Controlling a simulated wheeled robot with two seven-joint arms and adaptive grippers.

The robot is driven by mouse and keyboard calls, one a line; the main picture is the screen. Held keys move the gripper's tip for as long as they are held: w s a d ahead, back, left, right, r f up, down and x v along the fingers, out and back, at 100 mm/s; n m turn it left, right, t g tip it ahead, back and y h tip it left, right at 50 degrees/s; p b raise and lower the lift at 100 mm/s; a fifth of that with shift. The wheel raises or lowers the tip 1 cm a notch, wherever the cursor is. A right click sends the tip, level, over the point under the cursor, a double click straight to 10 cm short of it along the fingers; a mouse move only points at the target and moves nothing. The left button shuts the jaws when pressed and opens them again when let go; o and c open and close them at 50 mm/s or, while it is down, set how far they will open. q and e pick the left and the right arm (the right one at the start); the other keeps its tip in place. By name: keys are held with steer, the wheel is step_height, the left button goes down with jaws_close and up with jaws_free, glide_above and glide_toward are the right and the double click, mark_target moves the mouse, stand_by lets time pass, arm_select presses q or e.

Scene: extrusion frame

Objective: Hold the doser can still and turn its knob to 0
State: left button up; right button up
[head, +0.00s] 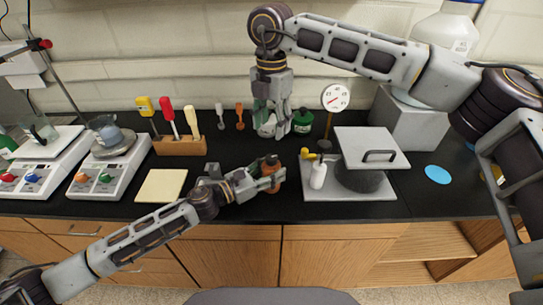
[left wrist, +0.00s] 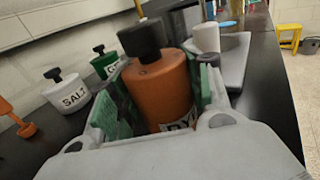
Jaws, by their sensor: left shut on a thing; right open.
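An orange can (head: 271,185) with a black knob (head: 272,160) stands near the counter's front edge. In the left wrist view the orange can (left wrist: 160,90) has a partly hidden label, its black knob (left wrist: 142,38) on top. My left gripper (head: 268,178) is shut around its body, green pads on both sides. No knob setting is readable. My right gripper (head: 274,128) is open, pointing down behind it. In the head view it overlaps a white can (head: 266,128); its height is unclear. The white can (left wrist: 70,95), labelled SALT, and a green can (left wrist: 105,62) also have black knobs.
A wooden tool rack (head: 180,146) and a cream pad (head: 161,185) are to the left.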

mark_target(271, 157)
steer(key=shift+f, duration=5.95)
steer(key=c, duration=1)
